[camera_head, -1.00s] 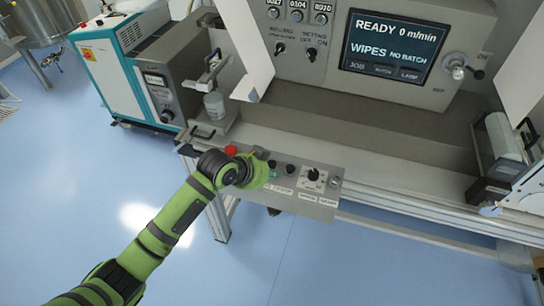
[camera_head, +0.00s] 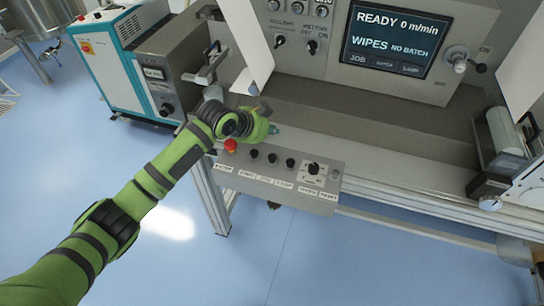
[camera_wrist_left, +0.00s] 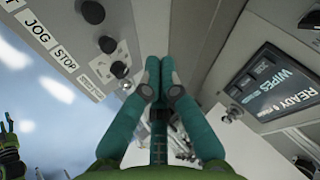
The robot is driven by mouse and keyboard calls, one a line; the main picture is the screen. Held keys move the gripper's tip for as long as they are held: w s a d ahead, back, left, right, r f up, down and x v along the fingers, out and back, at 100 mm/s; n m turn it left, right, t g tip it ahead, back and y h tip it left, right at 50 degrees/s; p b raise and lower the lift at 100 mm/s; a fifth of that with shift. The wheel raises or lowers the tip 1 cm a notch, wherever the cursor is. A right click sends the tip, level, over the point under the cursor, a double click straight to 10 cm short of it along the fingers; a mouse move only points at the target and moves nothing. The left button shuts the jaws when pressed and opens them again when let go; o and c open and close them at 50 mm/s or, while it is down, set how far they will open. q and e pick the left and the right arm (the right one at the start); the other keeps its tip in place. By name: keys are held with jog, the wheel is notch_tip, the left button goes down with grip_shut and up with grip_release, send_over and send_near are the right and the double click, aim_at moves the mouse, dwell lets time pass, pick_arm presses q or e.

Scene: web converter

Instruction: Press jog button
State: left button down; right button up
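The grey button panel (camera_head: 325,205) sits at the machine's front edge. The jog button (camera_head: 272,158) is a black round button between the start button (camera_head: 254,154) and the stop button (camera_head: 290,162). In the left wrist view it appears near the top edge (camera_wrist_left: 92,11), with the JOG label (camera_wrist_left: 38,35) beside it. My left gripper (camera_head: 275,129) hovers behind and above the button row, apart from the jog button. Its teal fingers meet at the tips in the left wrist view (camera_wrist_left: 160,64), with nothing between them.
A red emergency-stop button (camera_head: 230,146) stands at the panel's left end, close to my left wrist. A selector knob (camera_head: 313,168) is on the right. A screen (camera_head: 392,40) reads READY, 0 m/min. Open blue floor lies in front.

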aim_at(271, 158)
pick_arm(q)
notch_tip(271, 158, down, 8)
jog(key=b, duration=0.6)
jog(key=shift+r, duration=0.2)
jog(key=shift+f+b, duration=0.4)
jog(key=shift+b, duration=0.05)
dwell(0.5)
jog(key=shift+f, duration=0.4)
